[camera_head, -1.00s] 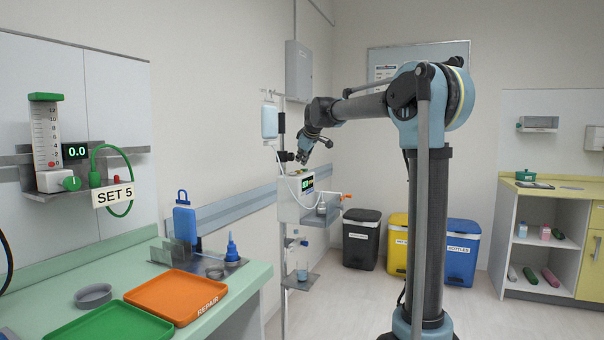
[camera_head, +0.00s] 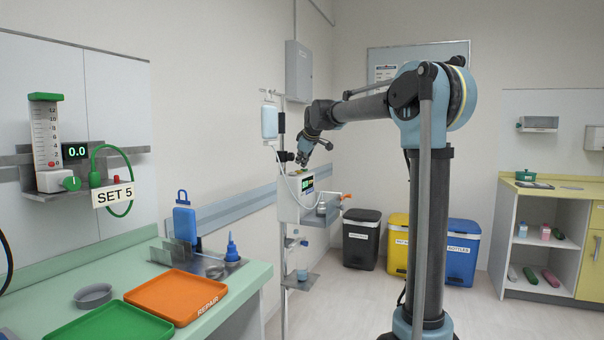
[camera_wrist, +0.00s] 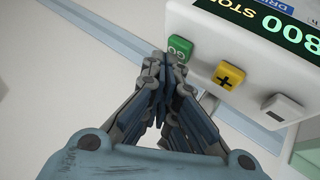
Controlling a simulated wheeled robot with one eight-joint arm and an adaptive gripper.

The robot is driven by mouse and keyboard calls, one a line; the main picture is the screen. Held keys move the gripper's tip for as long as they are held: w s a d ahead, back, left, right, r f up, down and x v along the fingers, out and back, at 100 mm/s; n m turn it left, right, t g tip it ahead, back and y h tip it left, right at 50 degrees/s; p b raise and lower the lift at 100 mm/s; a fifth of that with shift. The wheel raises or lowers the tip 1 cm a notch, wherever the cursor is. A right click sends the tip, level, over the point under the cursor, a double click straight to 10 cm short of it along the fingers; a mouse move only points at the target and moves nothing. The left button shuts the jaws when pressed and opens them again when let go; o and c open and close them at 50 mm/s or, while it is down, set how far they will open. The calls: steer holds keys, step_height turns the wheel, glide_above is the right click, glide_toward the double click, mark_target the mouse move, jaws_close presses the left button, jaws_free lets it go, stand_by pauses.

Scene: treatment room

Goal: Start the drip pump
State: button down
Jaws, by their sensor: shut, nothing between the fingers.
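The drip pump (camera_head: 289,208) is a white box on a pole in the middle of the head view. Below the display are a green GO button (camera_wrist: 179,49), a yellow plus button (camera_wrist: 228,77) and a grey minus button (camera_wrist: 286,107). My gripper (camera_wrist: 170,66) is shut and empty, its tips close to the GO button; I cannot tell whether they touch it. In the head view my gripper (camera_head: 301,160) is at the pump's top.
A drip bag (camera_head: 269,122) hangs above the pump, with a tube running down. A small cup (camera_head: 302,274) stands on the lower shelf (camera_head: 296,284). The green counter (camera_head: 255,280) with trays is at left. Black, yellow and blue bins stand behind; open floor lies between.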

steer(key=shift+f, duration=0.4)
stand_by(0.4)
steer(key=shift+r, duration=0.1)
stand_by(0.3)
steer(key=shift+r, duration=0.75)
steer(key=shift+r, duration=2.55)
